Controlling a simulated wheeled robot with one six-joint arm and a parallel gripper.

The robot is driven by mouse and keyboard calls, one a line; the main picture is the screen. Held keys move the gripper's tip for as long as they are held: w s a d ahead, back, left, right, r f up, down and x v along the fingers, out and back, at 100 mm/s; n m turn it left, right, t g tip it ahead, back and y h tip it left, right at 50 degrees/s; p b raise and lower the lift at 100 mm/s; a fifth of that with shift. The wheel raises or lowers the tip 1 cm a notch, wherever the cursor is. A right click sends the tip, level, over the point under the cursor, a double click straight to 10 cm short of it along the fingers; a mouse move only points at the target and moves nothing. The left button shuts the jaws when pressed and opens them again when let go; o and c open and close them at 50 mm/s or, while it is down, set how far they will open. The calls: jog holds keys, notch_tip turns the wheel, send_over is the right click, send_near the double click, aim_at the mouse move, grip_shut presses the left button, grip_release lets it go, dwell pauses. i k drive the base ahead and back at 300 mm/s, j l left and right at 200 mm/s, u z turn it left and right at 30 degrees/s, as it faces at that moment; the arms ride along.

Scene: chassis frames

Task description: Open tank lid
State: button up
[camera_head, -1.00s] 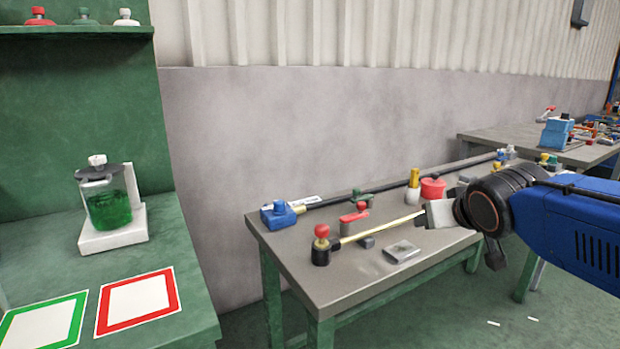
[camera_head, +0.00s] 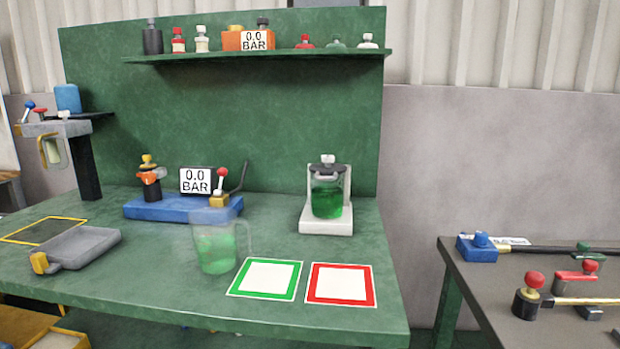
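A clear tank (camera_head: 328,196) with green liquid stands upright on a white stand, right of centre on the green bench. A dark lid (camera_head: 326,170) with a white knob (camera_head: 327,158) sits on top of the tank and appears closed. My gripper and arm are out of view, so where the gripper is relative to the tank does not show.
A clear jug (camera_head: 216,247) with green liquid stands left of a green-framed card (camera_head: 265,278) and a red-framed card (camera_head: 340,285). A blue pump unit (camera_head: 170,208) and a grey tray (camera_head: 82,247) are further left. A shelf (camera_head: 250,58) hangs above. A grey table (camera_head: 480,290) stands right.

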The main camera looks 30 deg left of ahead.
aim_at(336, 169)
jog(key=u, duration=1.15)
